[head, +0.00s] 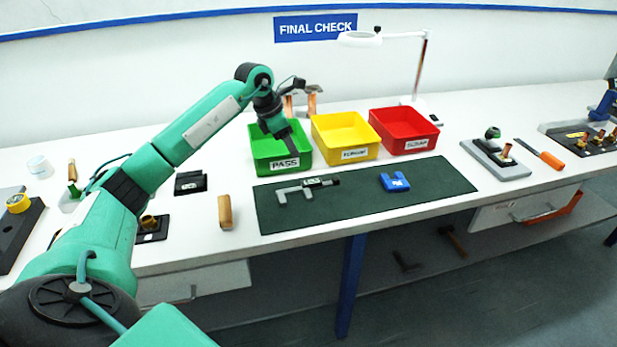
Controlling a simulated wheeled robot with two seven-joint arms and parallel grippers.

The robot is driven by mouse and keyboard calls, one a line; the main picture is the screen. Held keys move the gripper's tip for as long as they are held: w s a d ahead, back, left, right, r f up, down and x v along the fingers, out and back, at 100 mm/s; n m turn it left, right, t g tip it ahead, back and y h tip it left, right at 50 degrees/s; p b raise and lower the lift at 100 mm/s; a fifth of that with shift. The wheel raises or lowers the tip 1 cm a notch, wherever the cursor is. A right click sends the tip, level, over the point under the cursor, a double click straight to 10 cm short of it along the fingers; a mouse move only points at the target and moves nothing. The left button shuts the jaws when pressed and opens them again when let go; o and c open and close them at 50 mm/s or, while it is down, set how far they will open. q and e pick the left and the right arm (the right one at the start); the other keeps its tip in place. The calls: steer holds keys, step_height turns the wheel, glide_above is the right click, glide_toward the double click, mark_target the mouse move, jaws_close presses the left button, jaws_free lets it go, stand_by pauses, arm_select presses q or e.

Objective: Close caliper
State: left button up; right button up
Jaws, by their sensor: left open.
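The caliper (322,183) lies flat on the dark green mat (350,208). Its grey jaws point toward the front edge, with a visible gap between them, and its dark body with the display is at the right end. My left gripper (287,138) is over the green PASS bin, behind and a little left of the caliper and apart from it. It is open, and I see nothing held in it. My right gripper is not in view.
A blue object (394,182) lies on the mat right of the caliper. Green (285,163), yellow (354,155) and red (413,144) bins stand behind the mat. A white lamp (362,40) overhangs the back.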

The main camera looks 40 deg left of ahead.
arm_select(q)
steer(key=p, duration=0.2)
glide_above(311, 182)
steer(key=s+a, duration=0.2)
steer(key=f, duration=0.8)
steer(key=shift+w+d+f, duration=0.1)
steer(key=shift+d, duration=0.1)
steer(key=x, duration=0.3)
steer(key=shift+w+f+p, duration=0.1)
steer(key=shift+f+p, duration=0.2)
steer(key=shift+p, duration=0.05)
steer(key=shift+w+d+f, duration=0.1)
steer(key=shift+d+f, duration=0.05)
steer(key=shift+f, duration=0.35)
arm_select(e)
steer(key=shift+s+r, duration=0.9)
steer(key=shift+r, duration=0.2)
arm_select(q)
jaws_close()
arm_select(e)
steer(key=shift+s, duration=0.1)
